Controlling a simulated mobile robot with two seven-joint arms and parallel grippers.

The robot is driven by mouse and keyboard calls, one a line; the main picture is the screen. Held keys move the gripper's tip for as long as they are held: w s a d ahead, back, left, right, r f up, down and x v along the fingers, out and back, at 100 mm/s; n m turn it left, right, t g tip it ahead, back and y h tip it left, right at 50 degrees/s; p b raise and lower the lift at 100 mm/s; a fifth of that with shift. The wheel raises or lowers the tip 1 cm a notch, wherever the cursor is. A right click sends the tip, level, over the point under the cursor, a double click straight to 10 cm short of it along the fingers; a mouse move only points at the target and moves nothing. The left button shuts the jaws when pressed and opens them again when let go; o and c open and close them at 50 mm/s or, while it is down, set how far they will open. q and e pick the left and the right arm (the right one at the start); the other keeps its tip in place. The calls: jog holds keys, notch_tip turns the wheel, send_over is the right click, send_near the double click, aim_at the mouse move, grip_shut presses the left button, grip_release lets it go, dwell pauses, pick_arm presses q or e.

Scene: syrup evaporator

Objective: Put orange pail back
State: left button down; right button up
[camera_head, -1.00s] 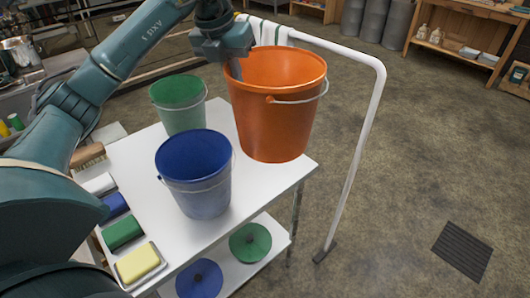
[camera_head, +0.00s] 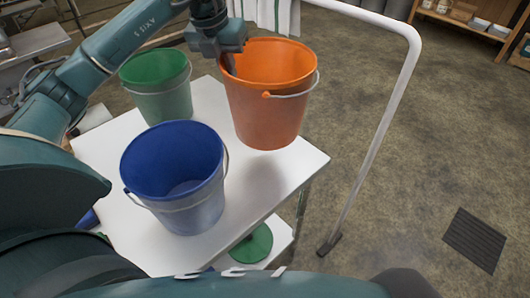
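The orange pail (camera_head: 268,108) hangs upright from my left gripper (camera_head: 225,55), which grips its left rim. One finger shows inside the pail; the other is hidden. The pail appears to be just above the right rear part of the white cart top (camera_head: 258,195), with a soft shadow below it. A blue pail (camera_head: 185,210) stands at the front of the cart top, and a green pail (camera_head: 165,102) stands behind it. My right gripper is not in view; a dark teal arm part lies along the bottom edge.
A white rail post (camera_head: 375,140) rises right of the cart, with striped towels (camera_head: 275,15) on its bar. A green disc (camera_head: 250,246) lies on the lower shelf. A dark floor grate (camera_head: 475,238) is at right. Clear cart top lies right of the blue pail.

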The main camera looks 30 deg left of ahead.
pick_arm(q)
jog(key=shift+w+f, duration=0.15)
jog(key=shift+f, duration=0.15)
notch_tip(320, 180, down, 10)
jog(key=shift+r+p, duration=0.25)
jog(key=shift+p, duration=0.05)
jog(key=c, duration=2.1)
grip_release()
jog(key=shift+f, duration=0.3)
jog(key=o, duration=0.5)
jog(key=shift+c, duration=0.2)
jog(key=shift+r, duration=0.15)
